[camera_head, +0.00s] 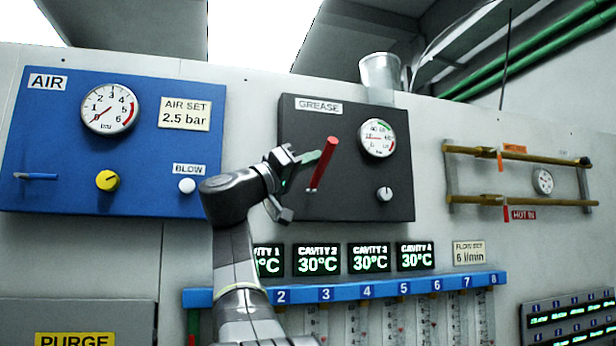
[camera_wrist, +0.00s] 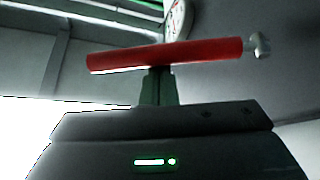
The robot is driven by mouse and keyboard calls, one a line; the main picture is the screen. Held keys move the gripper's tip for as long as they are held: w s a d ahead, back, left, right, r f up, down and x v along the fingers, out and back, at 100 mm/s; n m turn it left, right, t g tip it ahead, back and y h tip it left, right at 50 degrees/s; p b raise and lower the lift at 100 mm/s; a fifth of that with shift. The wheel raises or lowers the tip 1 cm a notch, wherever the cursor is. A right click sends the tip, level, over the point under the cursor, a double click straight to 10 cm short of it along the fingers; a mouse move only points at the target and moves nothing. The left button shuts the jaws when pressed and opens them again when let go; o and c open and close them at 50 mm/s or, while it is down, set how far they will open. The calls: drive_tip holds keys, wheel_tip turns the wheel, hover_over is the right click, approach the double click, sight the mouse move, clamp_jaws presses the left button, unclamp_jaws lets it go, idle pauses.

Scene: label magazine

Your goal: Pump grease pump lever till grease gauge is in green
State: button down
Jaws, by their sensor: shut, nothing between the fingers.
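The grease pump lever is a red rod (camera_head: 323,164) on the black GREASE panel (camera_head: 350,205), tilted with its top end to the right. In the wrist view the red lever (camera_wrist: 165,55) lies across the picture, just beyond my fingertips. My gripper (camera_head: 322,153) is shut and empty, its tips at the lever's left side. In the wrist view the shut fingers (camera_wrist: 158,72) meet the lever's outline; I cannot tell whether they touch. The grease gauge (camera_head: 377,138) is right of the lever, with green and red arcs; its needle is too small to read surely.
The blue AIR panel (camera_head: 75,190) is to the left. Below are temperature displays (camera_head: 318,260) and a blue numbered rail (camera_head: 345,292). Brass pipes (camera_head: 535,156) project at the right.

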sight(325, 167)
drive_tip(key=f+m+g+b, duration=0.1)
drive_tip(key=m, duration=0.1)
drive_tip(key=f+m+g+h+b, duration=0.1)
drive_tip(key=s+f+m+g+h+b, duration=0.1)
drive_tip(key=m, duration=0.1)
drive_tip(key=shift+s+d+f+m+b, duration=0.1)
drive_tip(key=shift+d+f+m+b, duration=0.1)
drive_tip(key=shift+m+b, duration=0.15)
drive_tip(key=shift+s+f+b, duration=0.1)
drive_tip(key=shift+f+b, duration=0.15)
drive_tip(key=shift+b, duration=0.2)
drive_tip(key=shift+f, duration=0.2)
